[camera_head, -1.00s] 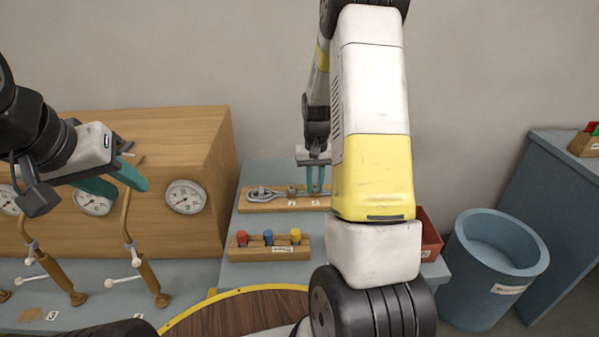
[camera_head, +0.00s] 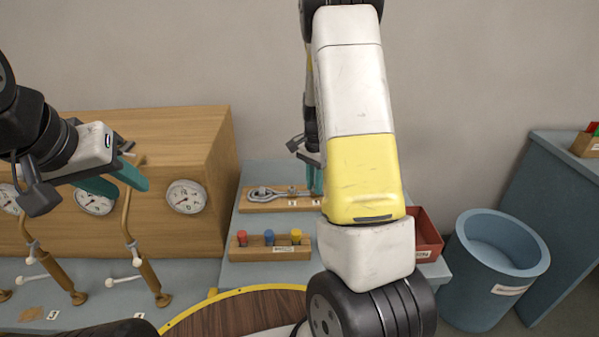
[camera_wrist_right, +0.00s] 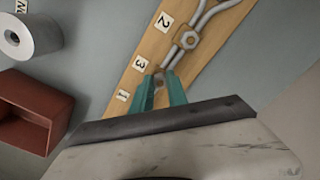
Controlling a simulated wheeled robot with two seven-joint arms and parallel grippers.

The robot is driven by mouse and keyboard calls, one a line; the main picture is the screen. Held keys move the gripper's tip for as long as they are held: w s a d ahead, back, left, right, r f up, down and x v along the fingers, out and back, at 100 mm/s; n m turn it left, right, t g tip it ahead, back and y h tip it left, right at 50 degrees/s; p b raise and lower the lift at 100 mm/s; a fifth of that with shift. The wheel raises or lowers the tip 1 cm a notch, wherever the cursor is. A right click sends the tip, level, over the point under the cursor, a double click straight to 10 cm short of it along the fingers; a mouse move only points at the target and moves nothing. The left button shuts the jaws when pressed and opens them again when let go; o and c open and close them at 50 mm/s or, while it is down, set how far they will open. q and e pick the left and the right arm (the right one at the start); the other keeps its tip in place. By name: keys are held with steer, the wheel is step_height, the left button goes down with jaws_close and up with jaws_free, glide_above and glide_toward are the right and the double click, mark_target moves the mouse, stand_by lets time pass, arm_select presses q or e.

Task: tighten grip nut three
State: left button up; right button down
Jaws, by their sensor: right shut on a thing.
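The wooden board (camera_head: 262,207) lies on the blue-grey bench behind the round table, and it fills the middle of the right wrist view (camera_wrist_right: 150,42). Small grey nuts sit along it beside labels 1, 2 and 3. Nut three (camera_wrist_right: 159,79) is between the teal fingers of my right gripper (camera_wrist_right: 159,93), which is shut on it. In the head view my right arm partly hides the right gripper (camera_head: 316,182). My left gripper (camera_head: 120,180) is open and empty before the gauge cabinet.
A wooden rack (camera_head: 268,252) with red, blue and yellow pegs stands nearer than the board. A red bin (camera_head: 428,238) and a blue bucket (camera_head: 497,270) are at the right. The gauge cabinet (camera_head: 215,150) and levers (camera_head: 147,275) are at the left.

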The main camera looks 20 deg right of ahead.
steer(key=shift+w+m, duration=0.1)
steer(key=shift+m, duration=0.6)
steer(key=c, duration=1.3)
jaws_free()
steer(key=shift+r, duration=0.15)
step_height(320, 180, up, 8)
steer(key=shift+f, duration=0.2)
